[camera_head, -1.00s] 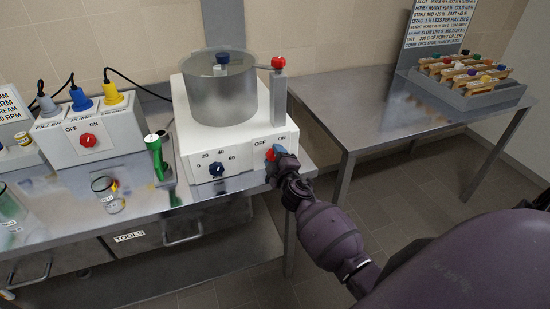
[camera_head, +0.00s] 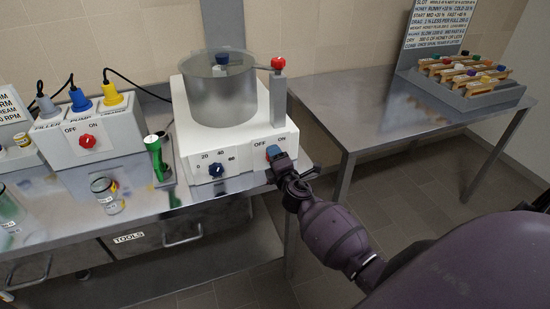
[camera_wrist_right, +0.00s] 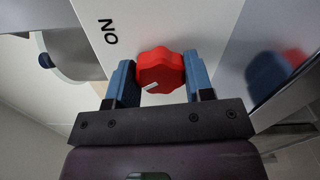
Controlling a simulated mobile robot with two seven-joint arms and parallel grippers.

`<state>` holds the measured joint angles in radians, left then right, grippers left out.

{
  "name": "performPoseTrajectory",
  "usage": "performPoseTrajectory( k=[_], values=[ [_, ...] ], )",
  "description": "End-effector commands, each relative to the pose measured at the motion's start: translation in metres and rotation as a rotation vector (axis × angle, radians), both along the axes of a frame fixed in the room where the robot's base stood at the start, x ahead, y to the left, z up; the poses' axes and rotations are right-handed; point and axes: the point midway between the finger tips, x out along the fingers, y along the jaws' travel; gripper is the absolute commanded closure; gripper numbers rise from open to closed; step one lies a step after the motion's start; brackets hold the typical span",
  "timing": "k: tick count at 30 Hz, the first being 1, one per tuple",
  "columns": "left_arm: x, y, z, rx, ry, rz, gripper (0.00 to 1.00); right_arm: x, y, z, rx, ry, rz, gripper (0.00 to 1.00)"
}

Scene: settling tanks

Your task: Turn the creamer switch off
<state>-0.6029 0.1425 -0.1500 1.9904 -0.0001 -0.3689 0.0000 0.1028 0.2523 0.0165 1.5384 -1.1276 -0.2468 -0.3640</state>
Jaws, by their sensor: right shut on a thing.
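The creamer (camera_head: 238,142) is a white machine with a grey drum on top, standing on the steel bench. Its front has a dark blue speed dial (camera_head: 216,171) and OFF and ON labels. The creamer switch is a red knob (camera_wrist_right: 160,70) with a small white mark; in the head view my gripper hides it. My right gripper (camera_head: 275,156) is at this knob, below the labels. In the wrist view its two blue fingers (camera_wrist_right: 160,82) are on either side of the knob, shut on it. My left gripper is not in view.
Left of the creamer are a green-handled tool (camera_head: 155,158), a glass jar (camera_head: 107,195) and a socket box with its own red switch (camera_head: 87,141). A second steel table (camera_head: 375,110) at right holds a grey tray (camera_head: 482,98). Open floor lies between the tables.

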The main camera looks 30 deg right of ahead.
Motion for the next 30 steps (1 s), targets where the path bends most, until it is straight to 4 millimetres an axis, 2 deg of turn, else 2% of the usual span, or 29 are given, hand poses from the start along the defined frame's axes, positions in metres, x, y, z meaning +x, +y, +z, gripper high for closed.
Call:
performPoseTrajectory(
  k=[14, 15, 19, 30],
  values=[
    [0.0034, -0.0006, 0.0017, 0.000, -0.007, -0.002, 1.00, 0.0002, 0.0003, 0.0002, -0.014, 0.002, 0.001, 0.76],
    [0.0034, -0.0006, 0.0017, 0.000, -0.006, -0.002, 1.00, 0.0002, 0.0003, 0.0002, -0.014, 0.002, 0.001, 0.46],
    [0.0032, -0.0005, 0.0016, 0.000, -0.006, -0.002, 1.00, 0.0002, 0.0003, 0.0001, -0.013, 0.002, 0.001, 0.27],
    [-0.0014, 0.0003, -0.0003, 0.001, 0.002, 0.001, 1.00, -0.0048, 0.0012, -0.0004, -0.010, 0.004, 0.000, 0.27]
  ],
)
